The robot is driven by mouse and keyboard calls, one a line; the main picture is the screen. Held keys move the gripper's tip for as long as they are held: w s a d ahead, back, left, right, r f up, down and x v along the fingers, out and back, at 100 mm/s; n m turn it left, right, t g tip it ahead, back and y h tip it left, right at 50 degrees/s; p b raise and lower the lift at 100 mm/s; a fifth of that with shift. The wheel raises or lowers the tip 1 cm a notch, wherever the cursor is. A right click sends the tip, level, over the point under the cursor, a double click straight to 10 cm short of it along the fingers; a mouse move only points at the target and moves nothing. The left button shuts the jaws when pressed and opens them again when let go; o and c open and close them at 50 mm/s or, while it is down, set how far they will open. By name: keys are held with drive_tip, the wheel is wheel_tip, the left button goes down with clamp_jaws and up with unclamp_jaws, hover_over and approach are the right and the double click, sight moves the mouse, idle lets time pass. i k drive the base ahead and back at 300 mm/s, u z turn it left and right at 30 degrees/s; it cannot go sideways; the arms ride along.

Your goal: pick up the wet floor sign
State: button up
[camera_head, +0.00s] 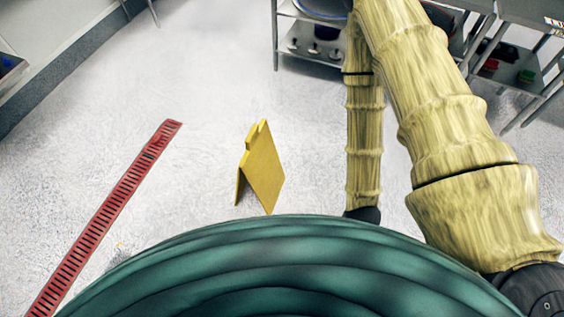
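The yellow wet floor sign (262,168) stands on the floor near the middle of the picture. It is folded out like a tent, with a narrow top and its legs apart. Its lowest corner comes close to the edge of the dark green rounded shape in front. My arm rises at the right and a second link comes down to the right of the sign, with a clear strip of floor between. The link ends in a dark part at the edge of the green shape. My gripper cannot be seen.
A red slotted floor grate (110,210) runs diagonally at the left. A metal shelf unit (318,60) stands at the back, and another metal rack (515,65) with small containers stands at the right. A wall is at the far left. Floor behind the sign is clear.

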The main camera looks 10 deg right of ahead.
sight(260, 166)
drive_tip(key=z, duration=2)
drive_tip(key=i, duration=1.05)
drive_tip(key=u, duration=3.3)
